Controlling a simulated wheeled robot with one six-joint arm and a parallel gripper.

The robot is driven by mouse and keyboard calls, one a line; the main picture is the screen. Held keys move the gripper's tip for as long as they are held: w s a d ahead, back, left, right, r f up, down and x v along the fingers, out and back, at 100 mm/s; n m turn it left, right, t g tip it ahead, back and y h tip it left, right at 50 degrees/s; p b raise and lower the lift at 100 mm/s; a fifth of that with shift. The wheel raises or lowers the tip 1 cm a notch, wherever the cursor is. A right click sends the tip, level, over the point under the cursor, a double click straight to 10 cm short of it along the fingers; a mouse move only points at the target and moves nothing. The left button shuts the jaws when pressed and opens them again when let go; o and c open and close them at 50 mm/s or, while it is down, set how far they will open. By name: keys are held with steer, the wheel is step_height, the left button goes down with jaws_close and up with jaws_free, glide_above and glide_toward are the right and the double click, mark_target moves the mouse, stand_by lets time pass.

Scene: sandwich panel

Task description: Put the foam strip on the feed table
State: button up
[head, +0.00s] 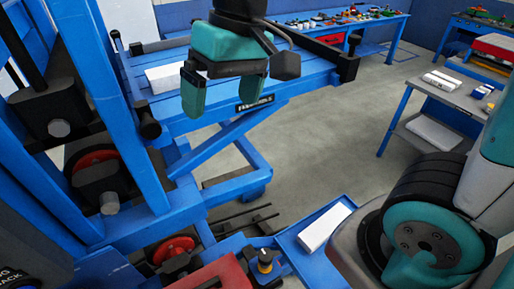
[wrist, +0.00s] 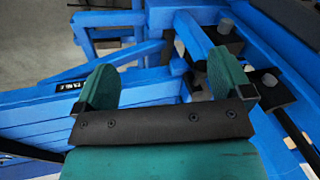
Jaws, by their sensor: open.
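A white block (head: 172,77) lies on the left part of the blue slatted table (head: 295,72), which looks like the feed table. A second white block (head: 325,227) lies in a blue tray (head: 290,238) low at the front. Either could be the foam strip; I cannot tell which. My gripper (head: 222,95) is open, with green fingers pointing down, in front of the table to the right of the first block. In the wrist view my gripper (wrist: 162,80) has nothing between its fingers, and no white block shows there.
Blue frame posts (head: 120,110) with rollers stand at the left. A grey cart (head: 450,100) with white blocks and small boxes stands at the right. A blue bench (head: 375,25) with many small items is at the back. Grey floor (head: 320,140) lies open in the middle.

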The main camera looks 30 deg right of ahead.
steer(key=s+f+n+y, duration=0.1)
steer(key=s+f+n, duration=0.2)
steer(key=s, duration=0.6)
steer(key=shift+s+a+f+n, duration=0.25)
steer(key=shift+s+f+n, duration=0.15)
steer(key=shift+n, duration=0.3)
